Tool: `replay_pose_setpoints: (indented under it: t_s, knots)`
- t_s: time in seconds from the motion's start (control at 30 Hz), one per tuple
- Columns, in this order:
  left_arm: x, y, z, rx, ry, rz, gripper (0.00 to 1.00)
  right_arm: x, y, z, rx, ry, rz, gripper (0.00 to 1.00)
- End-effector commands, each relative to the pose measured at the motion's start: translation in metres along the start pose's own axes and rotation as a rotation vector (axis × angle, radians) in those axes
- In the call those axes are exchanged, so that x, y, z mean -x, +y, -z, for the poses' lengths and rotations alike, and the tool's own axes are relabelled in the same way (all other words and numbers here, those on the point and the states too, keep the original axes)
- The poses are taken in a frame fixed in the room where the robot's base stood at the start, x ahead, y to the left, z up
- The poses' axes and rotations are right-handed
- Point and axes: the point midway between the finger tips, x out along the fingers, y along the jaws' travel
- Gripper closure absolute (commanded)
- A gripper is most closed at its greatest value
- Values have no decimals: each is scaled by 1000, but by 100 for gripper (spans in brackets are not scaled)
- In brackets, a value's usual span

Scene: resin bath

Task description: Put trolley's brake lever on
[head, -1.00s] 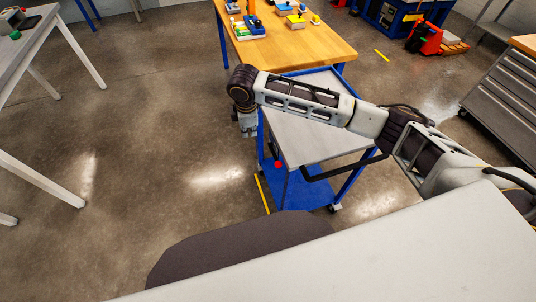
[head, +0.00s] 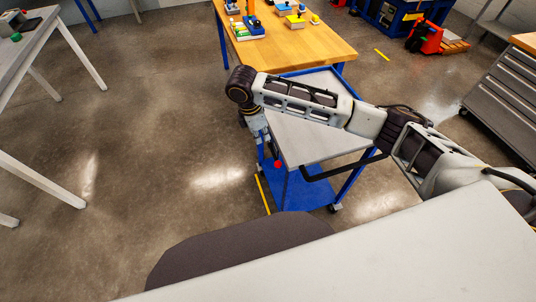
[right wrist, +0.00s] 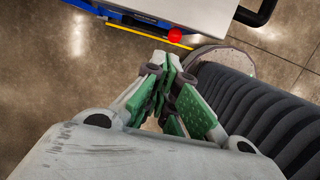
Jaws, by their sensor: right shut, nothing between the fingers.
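The trolley (head: 310,141) has a grey top and a blue frame, and stands beyond the white surface in front of me. The brake lever's red knob (head: 278,164) is at its near left side; the knob also shows in the right wrist view (right wrist: 174,35). The rest of the lever is hard to make out. My right gripper (head: 268,143) points down and to the right beside the trolley's left edge, close to the knob. In the right wrist view its green-padded fingers (right wrist: 166,72) are shut and empty, with the knob past their tips. My left gripper is not in view.
A black handle (head: 335,169) sticks out from the trolley's near side. A wooden table (head: 300,48) with small parts stands behind it. A white surface (head: 400,240) fills the foreground. The floor left of the trolley is clear.

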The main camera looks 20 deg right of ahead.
Motion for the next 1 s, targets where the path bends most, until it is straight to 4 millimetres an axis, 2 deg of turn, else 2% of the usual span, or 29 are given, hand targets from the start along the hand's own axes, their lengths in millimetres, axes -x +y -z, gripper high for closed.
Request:
replay_pose_setpoints:
  t_s: [0.23, 0.4, 0.67, 1.0]
  knots:
    - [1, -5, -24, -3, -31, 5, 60, -9, 0, 0, -1, -1, 1, 100]
    - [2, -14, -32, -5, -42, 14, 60, -25, 0, 0, 0, -2, 1, 100]
    - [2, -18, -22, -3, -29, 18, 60, -59, 0, 0, -1, -1, 2, 100]
    - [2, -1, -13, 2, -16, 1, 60, -104, 0, 0, -1, -1, 1, 100]
